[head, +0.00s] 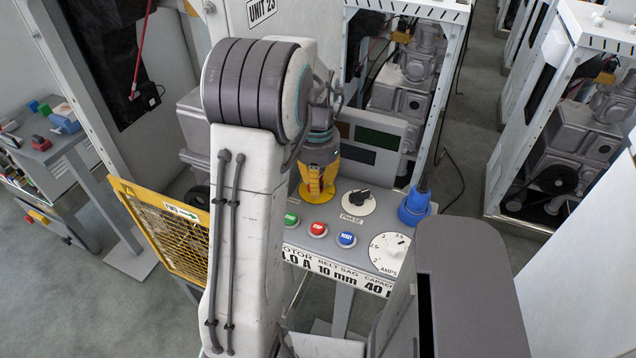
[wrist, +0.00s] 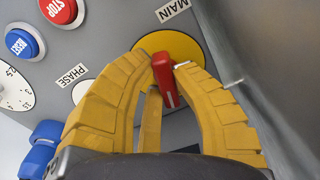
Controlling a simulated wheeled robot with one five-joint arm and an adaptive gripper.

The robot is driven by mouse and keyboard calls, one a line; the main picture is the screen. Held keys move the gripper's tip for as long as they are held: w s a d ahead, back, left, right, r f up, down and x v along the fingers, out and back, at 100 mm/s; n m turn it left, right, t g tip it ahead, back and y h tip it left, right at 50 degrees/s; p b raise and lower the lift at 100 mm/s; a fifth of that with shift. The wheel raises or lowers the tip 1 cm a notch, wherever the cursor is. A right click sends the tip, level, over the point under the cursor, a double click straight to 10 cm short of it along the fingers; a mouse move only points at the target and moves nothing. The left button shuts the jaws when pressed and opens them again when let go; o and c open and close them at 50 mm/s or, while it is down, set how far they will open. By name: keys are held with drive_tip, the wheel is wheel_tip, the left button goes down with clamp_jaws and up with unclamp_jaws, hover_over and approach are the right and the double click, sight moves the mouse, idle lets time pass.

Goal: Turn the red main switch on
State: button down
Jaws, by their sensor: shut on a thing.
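The red main switch (wrist: 165,75) is a bar handle on a round yellow plate (wrist: 185,42), beside a MAIN label (wrist: 172,9) in the wrist view. A white line marks the handle's end nearest the camera. My gripper (wrist: 165,68) has its yellow ribbed fingers on either side of the handle, shut on it. In the head view my gripper (head: 318,185) points down over the panel's back left part, and it hides the red handle.
Next to the switch are a green button (head: 291,219), the red STOP button (head: 318,229), the blue RESET button (head: 346,239), the PHASE knob (head: 358,201) and the AMPS dial (head: 390,252). A blue plug (head: 414,206) stands at right. A yellow mesh guard (head: 165,232) is at left.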

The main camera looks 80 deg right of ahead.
drive_tip(key=shift+w+m, duration=0.1)
drive_tip(key=shift+m, duration=0.7)
drive_tip(key=c, duration=1)
unclamp_jaws()
wheel_tip(320, 180, up, 12)
drive_tip(key=shift+f, duration=0.1)
